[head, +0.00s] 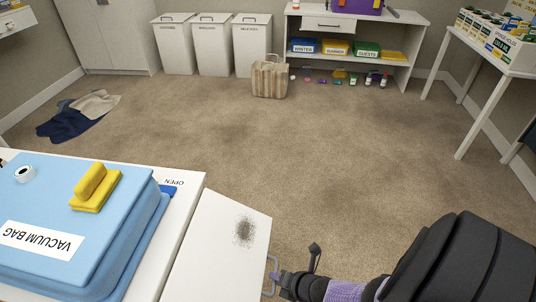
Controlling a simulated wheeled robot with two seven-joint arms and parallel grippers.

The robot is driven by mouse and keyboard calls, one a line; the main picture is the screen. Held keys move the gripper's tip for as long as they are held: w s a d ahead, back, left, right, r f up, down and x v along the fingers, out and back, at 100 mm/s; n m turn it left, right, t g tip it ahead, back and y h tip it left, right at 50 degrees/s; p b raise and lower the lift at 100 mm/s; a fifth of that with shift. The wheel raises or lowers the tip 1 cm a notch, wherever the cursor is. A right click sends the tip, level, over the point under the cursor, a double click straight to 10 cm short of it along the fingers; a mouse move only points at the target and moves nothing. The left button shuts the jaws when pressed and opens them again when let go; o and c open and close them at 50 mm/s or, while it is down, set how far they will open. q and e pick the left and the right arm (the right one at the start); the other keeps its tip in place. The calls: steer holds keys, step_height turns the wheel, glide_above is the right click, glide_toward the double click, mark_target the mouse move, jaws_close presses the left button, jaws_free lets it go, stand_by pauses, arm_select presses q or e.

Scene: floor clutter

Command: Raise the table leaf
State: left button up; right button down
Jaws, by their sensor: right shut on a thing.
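The white table leaf (212,258) joins the right edge of the white table (187,205) at the lower left. It slopes away from the tabletop; its exact angle is hard to judge. A dark speckled smudge marks its face. A grey loop handle (269,277) sits on the leaf's outer edge. My right gripper (279,277) is shut on this handle, with its arm coming in from the lower right. My left gripper is not in view.
Clothes (75,118), bins (211,48), a striped bag (269,79) and shelf unit (345,40) stand farther back. The middle carpet is clear.

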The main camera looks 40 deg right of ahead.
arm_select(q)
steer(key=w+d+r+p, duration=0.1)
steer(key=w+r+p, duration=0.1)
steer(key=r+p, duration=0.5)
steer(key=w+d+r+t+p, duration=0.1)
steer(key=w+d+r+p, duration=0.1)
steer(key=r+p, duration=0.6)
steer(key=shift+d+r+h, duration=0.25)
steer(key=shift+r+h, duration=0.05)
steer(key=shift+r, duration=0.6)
arm_select(e)
step_height(320, 180, up, 14)
steer(key=s+d+n+g+h, duration=0.1)
steer(key=s+g+h, duration=0.1)
steer(key=g, duration=0.3)
steer(key=shift+d+h, duration=0.3)
steer(key=shift+h, duration=0.4)
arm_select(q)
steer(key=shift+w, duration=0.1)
arm_select(e)
steer(key=shift+w, duration=0.15)
steer(key=c, duration=0.6)
jaws_free()
steer(key=shift+c, duration=0.2)
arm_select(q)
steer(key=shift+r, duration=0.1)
arm_select(e)
steer(key=shift+a+r, duration=0.1)
steer(key=shift+r, duration=0.05)
